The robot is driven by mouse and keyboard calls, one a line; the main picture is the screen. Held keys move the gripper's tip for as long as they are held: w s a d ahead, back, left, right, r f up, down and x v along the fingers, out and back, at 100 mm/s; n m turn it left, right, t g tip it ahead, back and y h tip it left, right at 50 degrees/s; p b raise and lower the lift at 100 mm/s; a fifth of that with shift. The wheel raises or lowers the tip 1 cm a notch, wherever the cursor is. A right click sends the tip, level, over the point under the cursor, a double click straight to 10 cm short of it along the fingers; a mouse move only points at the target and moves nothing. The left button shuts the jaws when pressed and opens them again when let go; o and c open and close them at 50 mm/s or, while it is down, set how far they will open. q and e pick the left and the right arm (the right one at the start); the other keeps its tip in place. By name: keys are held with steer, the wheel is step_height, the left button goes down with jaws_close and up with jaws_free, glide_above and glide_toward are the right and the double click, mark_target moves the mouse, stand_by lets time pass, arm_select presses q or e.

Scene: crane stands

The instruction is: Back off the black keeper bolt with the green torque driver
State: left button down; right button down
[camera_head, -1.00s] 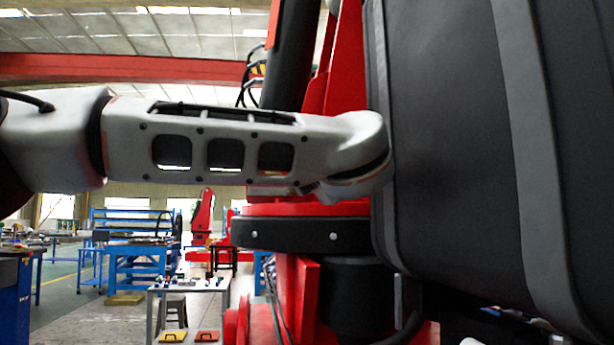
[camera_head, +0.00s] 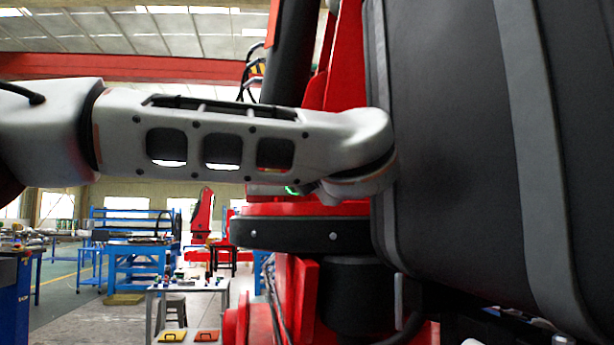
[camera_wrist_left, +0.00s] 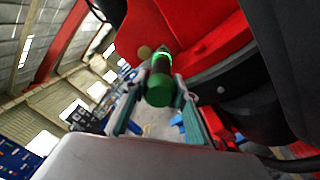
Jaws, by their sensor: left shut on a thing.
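The green torque driver (camera_wrist_left: 160,84) has a green end cap, a dark body and a bright green ring. In the left wrist view it sits between the fingers of my left gripper (camera_wrist_left: 158,108), which is shut on it. The driver points away from the camera toward red metal. In the head view my left arm hides the gripper; only a small green spot shows below the arm. I cannot make out the black keeper bolt; the driver's tip is too small to tell what it touches. My right gripper is not in view.
A large black bulk with grey bands (camera_head: 455,150) fills the right of the head view, close to my left arm. Red crane structure (camera_head: 345,70) and a black flange (camera_head: 300,234) stand behind. A blue workbench (camera_head: 140,255) and a small table (camera_head: 190,289) are farther back left.

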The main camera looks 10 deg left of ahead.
arm_select(q)
steer(key=shift+r+v, duration=0.15)
steer(key=shift+v, duration=0.9)
steer(key=shift+r+v, duration=0.15)
steer(key=shift+v, duration=0.9)
